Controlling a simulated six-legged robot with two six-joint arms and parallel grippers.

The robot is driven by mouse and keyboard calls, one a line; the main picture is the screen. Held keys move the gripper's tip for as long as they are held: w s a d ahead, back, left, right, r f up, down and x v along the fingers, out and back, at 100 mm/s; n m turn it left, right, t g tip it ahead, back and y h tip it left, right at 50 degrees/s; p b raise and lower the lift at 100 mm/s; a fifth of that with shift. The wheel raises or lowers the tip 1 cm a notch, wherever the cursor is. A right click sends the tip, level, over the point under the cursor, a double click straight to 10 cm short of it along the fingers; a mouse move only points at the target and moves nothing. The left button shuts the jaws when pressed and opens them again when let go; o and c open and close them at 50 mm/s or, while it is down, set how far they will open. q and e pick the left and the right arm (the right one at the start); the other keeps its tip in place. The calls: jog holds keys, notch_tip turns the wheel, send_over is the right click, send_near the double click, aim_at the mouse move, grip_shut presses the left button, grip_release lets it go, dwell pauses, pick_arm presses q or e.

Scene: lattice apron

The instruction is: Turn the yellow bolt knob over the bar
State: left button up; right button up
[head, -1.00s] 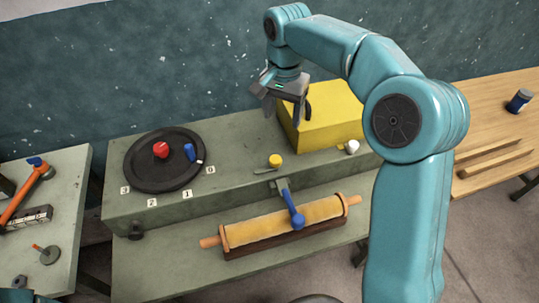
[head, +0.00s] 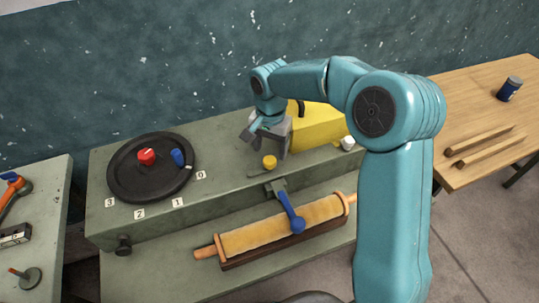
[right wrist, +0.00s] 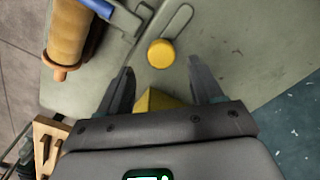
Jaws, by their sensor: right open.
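The yellow bolt knob (head: 269,162) is a small round yellow cap on the green-grey bench top, beside a flat grey bar (head: 259,172). In the right wrist view the knob (right wrist: 161,54) lies just beyond my fingertips, between their lines, and the bar (right wrist: 178,20) lies next to it. My right gripper (head: 262,146) is open and empty, above the bench just behind the knob. In the right wrist view its two fingers (right wrist: 160,76) are spread, apart from the knob. My left gripper does not show.
A black dial plate (head: 120,185) with red and blue knobs stands left. A yellow box (head: 318,128) is right behind my gripper, with a white knob (head: 347,143) nearby. A blue-handled lever (head: 292,215) and a roller (head: 255,238) are in front.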

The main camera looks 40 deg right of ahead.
aim_at(270, 159)
notch_tip(270, 159, down, 4)
jog(key=shift+w+r, duration=0.1)
jog(key=shift+r, duration=0.05)
jog(key=shift+w+f, duration=0.1)
jog(key=shift+f, duration=0.15)
jog(key=shift+s+r, duration=0.15)
jog(key=shift+s, duration=0.1)
jog(key=shift+w, duration=0.2)
jog(key=c, duration=1.1)
